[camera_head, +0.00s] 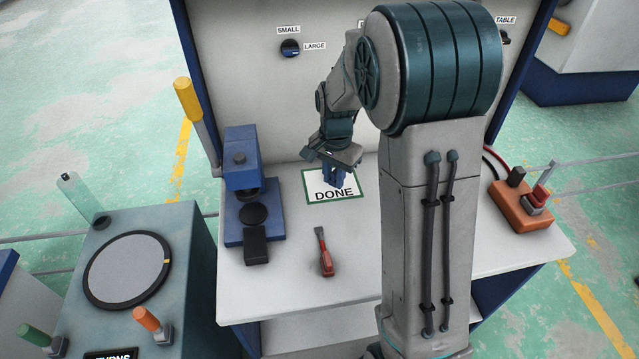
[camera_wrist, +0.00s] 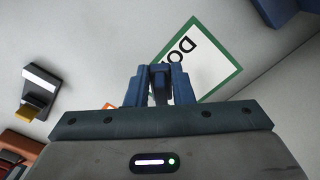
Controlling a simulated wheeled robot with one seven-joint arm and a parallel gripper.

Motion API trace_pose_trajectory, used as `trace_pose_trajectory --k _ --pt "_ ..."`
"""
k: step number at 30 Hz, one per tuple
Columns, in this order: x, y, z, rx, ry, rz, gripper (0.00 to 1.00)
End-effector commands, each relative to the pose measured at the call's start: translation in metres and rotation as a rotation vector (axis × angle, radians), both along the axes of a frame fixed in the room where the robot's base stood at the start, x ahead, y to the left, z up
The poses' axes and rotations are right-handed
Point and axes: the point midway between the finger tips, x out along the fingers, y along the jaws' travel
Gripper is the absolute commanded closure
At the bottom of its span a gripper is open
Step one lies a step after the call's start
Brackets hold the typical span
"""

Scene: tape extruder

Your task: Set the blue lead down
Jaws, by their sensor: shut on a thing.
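My gripper (camera_head: 333,180) is over the DONE card (camera_head: 318,190), a white card with a green border on the bench top. The card also shows in the wrist view (camera_wrist: 205,70), beyond my fingers. The gripper's blue fingers (camera_wrist: 160,72) are shut on a small dark bluish piece (camera_wrist: 160,88), taken to be the blue lead; it is mostly hidden between them. I cannot tell whether it touches the card.
A blue press (camera_head: 243,180) stands left of the card. An orange block (camera_head: 522,208) with red and black plugs stands at the right. The bench between card and screwdriver is clear.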

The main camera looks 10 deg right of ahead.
Motion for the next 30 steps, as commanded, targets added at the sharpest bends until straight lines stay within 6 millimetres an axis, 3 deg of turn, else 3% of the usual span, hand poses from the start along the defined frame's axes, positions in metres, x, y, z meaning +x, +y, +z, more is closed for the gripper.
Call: trace_pose_trajectory --k 3,9,19,30 --pt "0.015 0.017 -0.013 0.001 0.004 0.004 1.00" --pt "0.030 0.030 -0.024 0.000 0.000 0.003 1.00" --pt "0.030 0.031 -0.061 0.000 0.001 0.002 1.00" --pt "0.030 0.031 -0.068 0.000 0.000 0.003 1.00"
